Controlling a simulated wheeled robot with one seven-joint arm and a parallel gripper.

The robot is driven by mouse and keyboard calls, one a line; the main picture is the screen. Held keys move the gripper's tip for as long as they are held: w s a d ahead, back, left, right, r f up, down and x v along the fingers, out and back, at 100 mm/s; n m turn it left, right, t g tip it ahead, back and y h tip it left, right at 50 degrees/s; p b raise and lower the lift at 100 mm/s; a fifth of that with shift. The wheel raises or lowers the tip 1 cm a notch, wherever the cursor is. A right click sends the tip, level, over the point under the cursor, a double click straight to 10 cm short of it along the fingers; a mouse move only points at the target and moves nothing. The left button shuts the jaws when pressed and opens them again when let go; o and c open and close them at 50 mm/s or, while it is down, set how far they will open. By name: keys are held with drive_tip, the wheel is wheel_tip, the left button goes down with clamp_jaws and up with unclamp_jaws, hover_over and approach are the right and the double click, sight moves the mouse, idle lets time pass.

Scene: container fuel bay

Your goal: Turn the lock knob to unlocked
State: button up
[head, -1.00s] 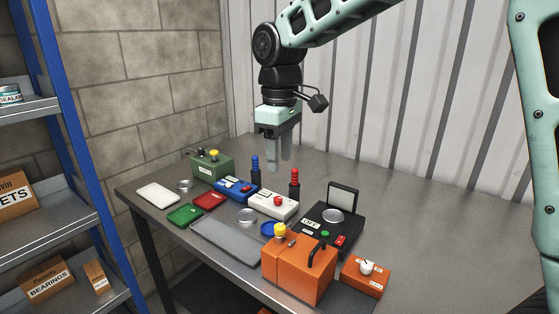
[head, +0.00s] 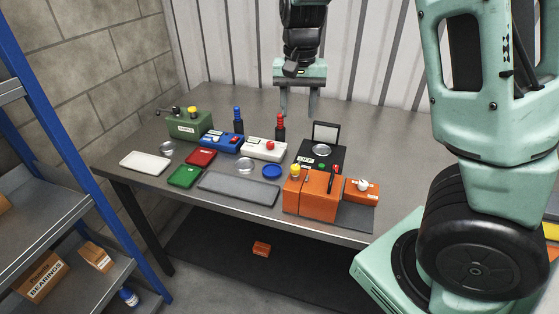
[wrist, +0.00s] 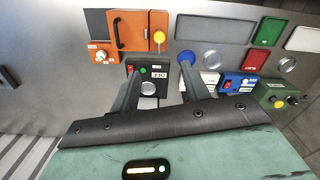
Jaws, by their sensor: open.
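A small orange box (head: 361,192) with a round white knob (head: 363,185) sits at the right front of the grouped items; I take this as the lock knob, though its label is too small to read. The same white knob (wrist: 101,56) shows at the upper left in the wrist view. My gripper (head: 299,110) is open and empty, pointing down above the back of the table, behind and left of the knob and well apart from it. In the wrist view my fingers (wrist: 160,82) frame part of a black box.
Beside the knob box stands a larger orange box (head: 314,197) with a black handle and yellow knob. A black box (head: 308,157) with a raised panel, white box (head: 264,149), blue box (head: 222,141) and green box (head: 190,125) stand leftward. The table (head: 410,145) is clear at right.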

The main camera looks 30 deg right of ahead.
sight(296, 167)
wheel_tip(296, 167, down, 17)
drive_tip(key=shift+d+f+p, duration=0.1)
drive_tip(key=shift+f+p, duration=0.1)
drive_tip(key=shift+p, duration=0.6)
drive_tip(key=c, duration=1)
